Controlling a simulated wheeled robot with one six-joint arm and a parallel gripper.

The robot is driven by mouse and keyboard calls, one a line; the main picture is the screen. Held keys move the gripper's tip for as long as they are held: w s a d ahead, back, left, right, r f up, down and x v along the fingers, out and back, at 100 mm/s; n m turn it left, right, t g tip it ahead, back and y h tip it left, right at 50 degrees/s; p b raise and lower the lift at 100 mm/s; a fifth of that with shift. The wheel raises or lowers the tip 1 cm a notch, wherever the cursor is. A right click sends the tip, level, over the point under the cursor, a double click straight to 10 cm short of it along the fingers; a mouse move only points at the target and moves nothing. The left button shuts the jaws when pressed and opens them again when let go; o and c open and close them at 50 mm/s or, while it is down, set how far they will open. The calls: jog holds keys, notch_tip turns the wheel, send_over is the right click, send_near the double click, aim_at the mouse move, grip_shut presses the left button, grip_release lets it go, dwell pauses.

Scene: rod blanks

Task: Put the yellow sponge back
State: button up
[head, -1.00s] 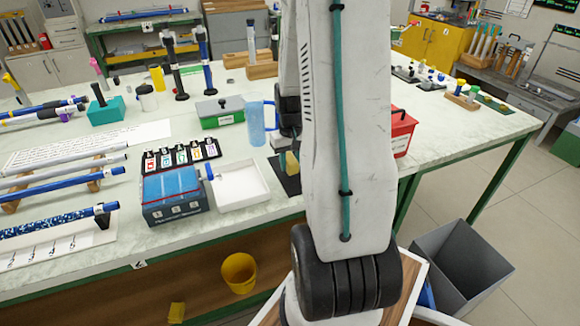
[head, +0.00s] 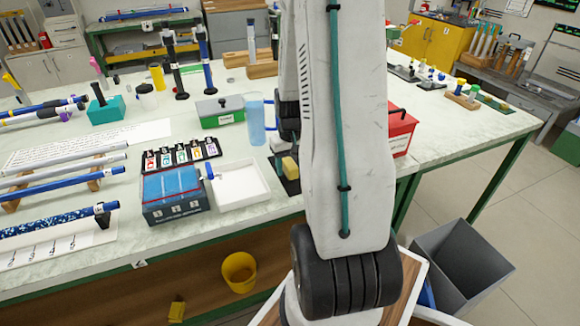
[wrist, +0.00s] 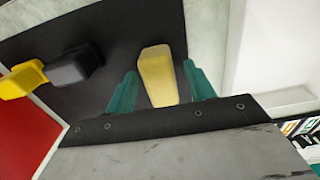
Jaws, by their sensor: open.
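The yellow sponge (wrist: 157,76) is a small pale yellow block on a black mat (wrist: 125,25). My gripper (wrist: 160,72) is open, with one teal finger on each side of the sponge and a visible gap on both sides. In the head view the sponge (head: 290,168) shows just left of my arm, over the dark mat (head: 289,186) near the table's front edge. My fingers are mostly hidden behind my arm there.
A yellow and black object (wrist: 58,72) lies left of the sponge. A white tray (head: 240,194) is left of the mat, and a blue jug (head: 256,122) stands behind. A red box (head: 401,132) is right of my arm.

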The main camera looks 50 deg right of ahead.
aim_at(290, 165)
notch_tip(290, 165, up, 11)
jog(key=w+a+r+n, duration=0.1)
jog(key=a+r, duration=0.5)
jog(key=a, duration=0.2)
jog(key=s+a+r+n, duration=0.1)
jog(key=s+a+r, duration=0.1)
jog(key=s+a, duration=0.2)
jog(key=s+a+r+n, duration=0.2)
jog(key=s+a, duration=0.3)
jog(key=a, duration=0.6)
jog(key=s+a+r+n+t, duration=0.1)
jog(key=s+a+r+n, duration=0.1)
jog(key=s+a+r, duration=0.2)
jog(key=a, duration=0.3)
jog(key=shift+s+a, duration=0.15)
jog(key=shift+a, duration=0.1)
jog(key=shift+r, duration=0.1)
